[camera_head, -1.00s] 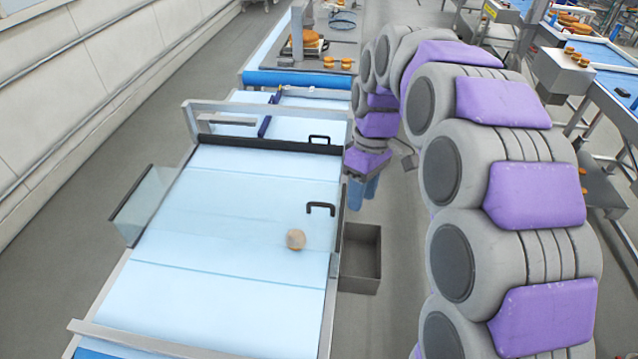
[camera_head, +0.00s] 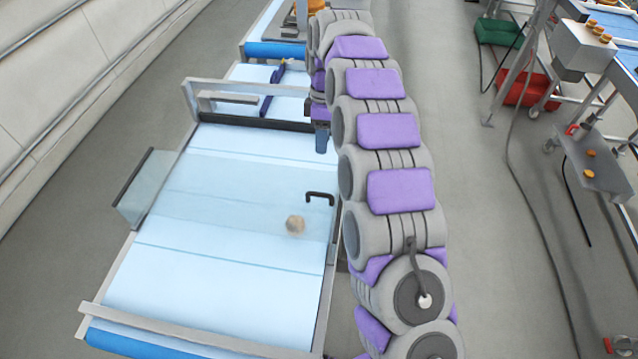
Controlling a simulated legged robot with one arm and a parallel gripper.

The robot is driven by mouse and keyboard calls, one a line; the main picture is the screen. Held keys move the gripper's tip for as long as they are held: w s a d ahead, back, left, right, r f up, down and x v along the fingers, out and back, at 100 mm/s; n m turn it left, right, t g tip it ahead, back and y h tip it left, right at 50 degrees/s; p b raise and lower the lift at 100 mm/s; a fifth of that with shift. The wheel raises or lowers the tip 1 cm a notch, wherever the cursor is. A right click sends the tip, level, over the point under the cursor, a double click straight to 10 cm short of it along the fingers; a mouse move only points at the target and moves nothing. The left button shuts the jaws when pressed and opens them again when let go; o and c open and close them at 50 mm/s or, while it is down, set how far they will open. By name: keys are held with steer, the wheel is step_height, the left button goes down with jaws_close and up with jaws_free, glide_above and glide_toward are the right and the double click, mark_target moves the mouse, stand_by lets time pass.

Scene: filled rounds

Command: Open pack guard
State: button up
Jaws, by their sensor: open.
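A clear guard panel (camera_head: 225,195) lies over the pale blue belt, with a black handle (camera_head: 320,197) at its right side. A clear side panel with a dark edge (camera_head: 145,190) stands out at the left of the conveyor.
A metal crossbar frame (camera_head: 250,88) spans the conveyor at the far end, and another bar (camera_head: 190,335) crosses the near end. My arm fills the middle right.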

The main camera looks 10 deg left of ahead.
glide_toward(319, 193)
steer(key=f, duration=0.2)
steer(key=s+f, duration=0.1)
steer(key=f, duration=0.4)
steer(key=shift+s+d+f+p, duration=0.1)
steer(key=shift+s+d+p, duration=0.05)
steer(key=shift+d+p, duration=0.2)
steer(key=shift+a+f, duration=0.15)
steer(key=shift+f, duration=0.3)
steer(key=shift+a+f, duration=0.1)
steer(key=shift+a, duration=0.25)
steer(key=shift+d, duration=0.3)
steer(key=c, duration=0.5)
jaws_close()
